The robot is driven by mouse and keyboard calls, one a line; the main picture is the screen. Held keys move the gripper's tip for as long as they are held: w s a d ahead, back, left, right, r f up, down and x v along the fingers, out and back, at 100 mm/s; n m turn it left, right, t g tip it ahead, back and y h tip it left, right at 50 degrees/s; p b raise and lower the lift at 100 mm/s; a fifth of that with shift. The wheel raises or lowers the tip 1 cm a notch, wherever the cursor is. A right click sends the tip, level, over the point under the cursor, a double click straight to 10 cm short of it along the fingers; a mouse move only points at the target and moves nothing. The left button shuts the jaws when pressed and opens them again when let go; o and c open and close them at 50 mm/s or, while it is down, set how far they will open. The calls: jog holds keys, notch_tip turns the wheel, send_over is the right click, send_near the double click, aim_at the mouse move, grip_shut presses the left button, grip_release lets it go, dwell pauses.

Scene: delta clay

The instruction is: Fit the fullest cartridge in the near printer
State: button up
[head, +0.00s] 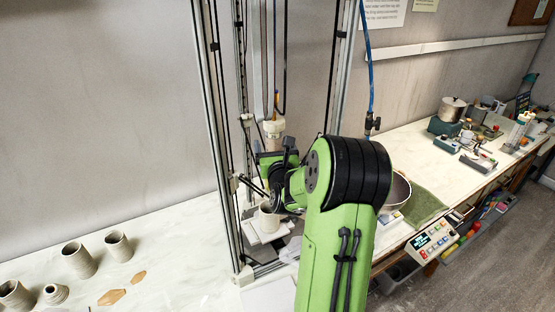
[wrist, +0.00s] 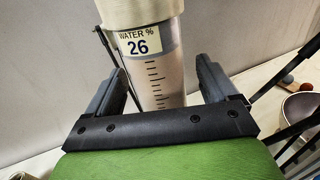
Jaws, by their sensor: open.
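The near printer (head: 216,120) is a tall metal frame with cables and tubes, standing on the bench. A cartridge (wrist: 165,75) is in the wrist view between the two fingers of my gripper (wrist: 160,88). It is a clear upright tube with pale contents, a scale and a label reading WATER % 26. In the head view a pale cylinder (head: 273,128) hangs inside the printer frame. The jaws are apart, one on each side of the tube; contact is not clear.
Several grey clay pots (head: 79,260) stand at the left of the bench. A steel bowl (head: 397,190) and green mat (head: 424,205) lie right of the printer. A control panel (head: 432,242) is at the bench front. Tools and a pot (head: 452,109) stand farther right.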

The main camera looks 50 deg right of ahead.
jog(key=b+v, duration=0.7)
jog(key=v, duration=0.7)
jog(key=shift+a+b, duration=0.2)
jog(key=shift+b, duration=0.2)
jog(key=shift+s, duration=0.15)
